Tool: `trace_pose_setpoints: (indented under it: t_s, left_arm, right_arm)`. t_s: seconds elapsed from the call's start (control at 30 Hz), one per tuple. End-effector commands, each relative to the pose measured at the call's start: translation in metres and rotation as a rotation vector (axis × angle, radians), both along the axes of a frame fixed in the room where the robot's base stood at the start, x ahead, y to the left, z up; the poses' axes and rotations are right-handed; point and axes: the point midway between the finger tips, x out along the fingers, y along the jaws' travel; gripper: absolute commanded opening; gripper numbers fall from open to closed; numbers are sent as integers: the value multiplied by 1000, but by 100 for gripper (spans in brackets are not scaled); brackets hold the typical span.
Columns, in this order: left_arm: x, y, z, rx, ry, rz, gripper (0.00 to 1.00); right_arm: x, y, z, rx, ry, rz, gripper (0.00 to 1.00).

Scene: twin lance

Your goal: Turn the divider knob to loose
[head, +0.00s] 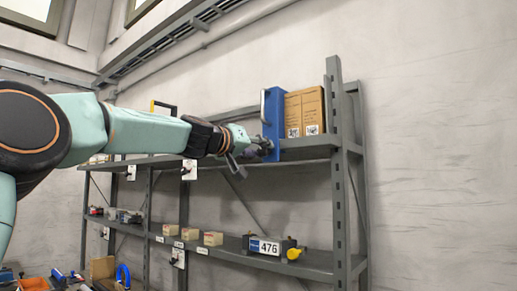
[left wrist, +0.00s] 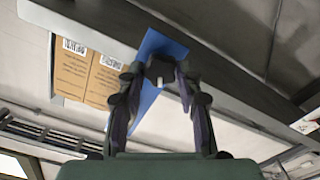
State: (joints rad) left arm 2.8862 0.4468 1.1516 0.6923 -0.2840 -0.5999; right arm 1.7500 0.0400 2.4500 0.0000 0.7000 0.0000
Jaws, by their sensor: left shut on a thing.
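The blue divider (head: 273,112) stands upright on the upper shelf, with a pale handle along its left edge. It also shows in the left wrist view (left wrist: 150,97), behind my fingers. The divider knob (left wrist: 160,70) is a small dark piece with a white mark, low on the divider's face. My left gripper (head: 263,147) reaches in from the left and is shut on the knob; its fingers (left wrist: 160,78) sit on both sides of it. The fingers hide part of the knob, and I cannot read any loose or tight marking. My right gripper is not in view.
Brown cartons (head: 305,112) stand right beside the divider on the upper shelf (head: 310,149). The grey rack post (head: 338,190) rises at the right. The lower shelf (head: 315,266) holds a device labelled 476 (head: 268,247) and several small boxes.

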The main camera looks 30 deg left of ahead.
Motion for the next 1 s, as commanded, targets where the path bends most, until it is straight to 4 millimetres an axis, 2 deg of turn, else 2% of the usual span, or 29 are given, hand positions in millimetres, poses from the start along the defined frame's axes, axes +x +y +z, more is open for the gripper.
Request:
trace_pose_setpoints:
  t_s: [1.0]
  left_arm:
    - [0,2,-2,-966,76,-2,4]
  right_arm:
    - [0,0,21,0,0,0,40]
